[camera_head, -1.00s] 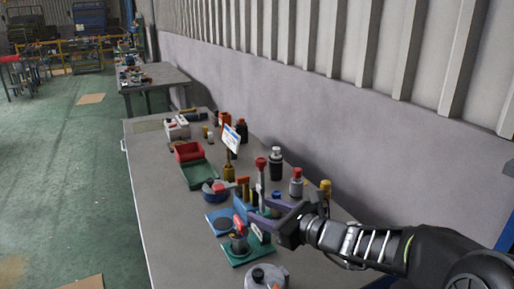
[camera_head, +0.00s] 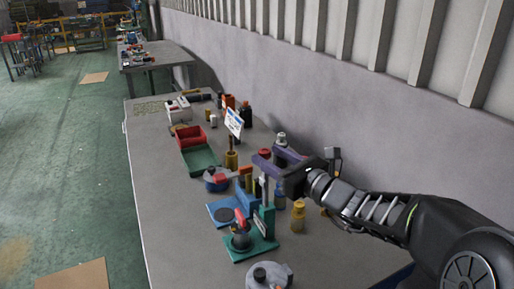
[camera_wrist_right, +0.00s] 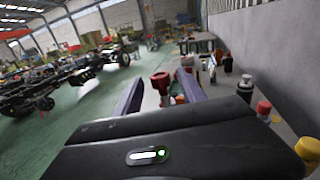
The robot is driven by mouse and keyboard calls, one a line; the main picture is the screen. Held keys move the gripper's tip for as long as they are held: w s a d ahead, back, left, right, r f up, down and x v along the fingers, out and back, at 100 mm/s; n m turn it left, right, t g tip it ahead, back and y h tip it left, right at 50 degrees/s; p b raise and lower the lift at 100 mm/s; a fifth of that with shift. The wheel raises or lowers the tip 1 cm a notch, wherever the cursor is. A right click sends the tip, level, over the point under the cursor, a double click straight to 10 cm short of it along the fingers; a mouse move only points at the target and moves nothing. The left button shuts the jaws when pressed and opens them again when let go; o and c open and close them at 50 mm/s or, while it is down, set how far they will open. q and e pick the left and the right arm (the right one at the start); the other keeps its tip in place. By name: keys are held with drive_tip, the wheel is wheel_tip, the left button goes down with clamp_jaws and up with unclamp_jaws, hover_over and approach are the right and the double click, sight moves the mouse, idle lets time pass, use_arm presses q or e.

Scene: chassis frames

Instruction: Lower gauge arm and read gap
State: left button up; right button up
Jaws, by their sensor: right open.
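A gauge stand with a teal base (camera_head: 243,248) stands on the near part of the bench. A dark round piece with a red part (camera_head: 240,220) sits on that base. A grey upright bar (camera_head: 265,190) rises behind it, with a red knob (camera_head: 264,153) at its top. My right gripper (camera_head: 266,157) is open, its purple fingers level with the knob. In the right wrist view a red knob (camera_wrist_right: 160,82) shows between the spread fingers (camera_wrist_right: 159,77); whether they touch it cannot be told. The left gripper is out of view.
A blue plate (camera_head: 222,212) lies left of the stand. A red bin (camera_head: 191,136) and green tray (camera_head: 199,160) are farther back. A yellow bottle (camera_head: 298,216) stands to the right, and a grey round part (camera_head: 268,277) is nearest. The bench's left side is clear.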

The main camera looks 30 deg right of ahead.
sight(261, 151)
drive_tip(key=w, duration=0.5)
drive_tip(key=shift+w+a+p, duration=0.25)
drive_tip(key=shift+a+p, duration=0.05)
drive_tip(key=shift+a, duration=0.1)
clamp_jaws()
idle(1.0)
